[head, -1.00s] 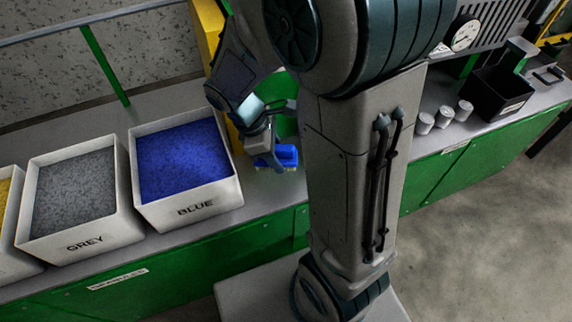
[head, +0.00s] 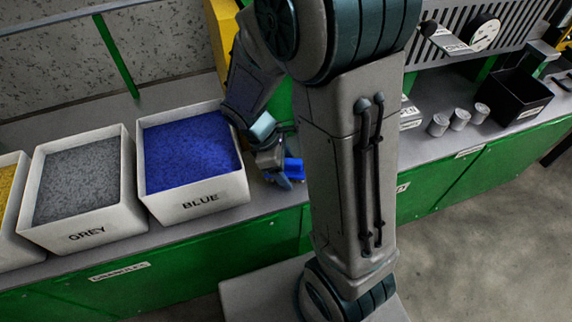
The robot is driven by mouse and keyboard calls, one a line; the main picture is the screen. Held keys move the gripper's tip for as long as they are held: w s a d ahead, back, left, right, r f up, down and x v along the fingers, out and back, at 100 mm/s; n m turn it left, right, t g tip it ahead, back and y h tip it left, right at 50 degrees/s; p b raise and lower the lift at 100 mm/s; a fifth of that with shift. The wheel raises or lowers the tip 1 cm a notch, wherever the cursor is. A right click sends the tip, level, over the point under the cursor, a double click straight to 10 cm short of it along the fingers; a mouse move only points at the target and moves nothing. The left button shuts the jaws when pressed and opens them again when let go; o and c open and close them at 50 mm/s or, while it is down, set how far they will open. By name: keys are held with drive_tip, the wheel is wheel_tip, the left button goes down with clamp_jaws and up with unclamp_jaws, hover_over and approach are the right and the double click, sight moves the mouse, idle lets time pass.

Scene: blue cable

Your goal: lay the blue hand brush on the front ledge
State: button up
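The blue hand brush (head: 295,168) is partly visible just right of the blue bin, between my gripper and my arm's large grey link. My gripper (head: 285,177) points down at the brush and appears shut on it, though its fingertips are small and partly hidden. The brush is over the front part of the grey bench top; I cannot tell whether it touches the surface. The front ledge shows as a bare grey strip (head: 262,200) along the bench's front edge, and my arm covers its stretch to the right.
White bins labelled BLUE (head: 202,202) and GREY (head: 85,240) stand left of my gripper, with a yellow-filled bin (head: 10,220) beyond. Several grey cylinders (head: 460,119) and a black box (head: 508,100) stand on the right. A yellow post (head: 222,35) rises behind my gripper.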

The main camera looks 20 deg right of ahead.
drive_tip(key=shift+r, duration=0.1)
drive_tip(key=p+v, duration=0.3)
drive_tip(key=v, duration=0.9)
drive_tip(key=shift+p, duration=0.3)
drive_tip(key=shift+s+d+r+m, duration=0.15)
drive_tip(key=shift+r+m, duration=0.15)
drive_tip(key=shift+m, duration=0.2)
drive_tip(key=s+d+r+m+t+y, duration=0.3)
drive_tip(key=s+m, duration=0.5)
drive_tip(key=m, duration=0.4)
drive_tip(key=shift+d+r+m+y, duration=0.4)
drive_tip(key=shift+d+y, duration=0.1)
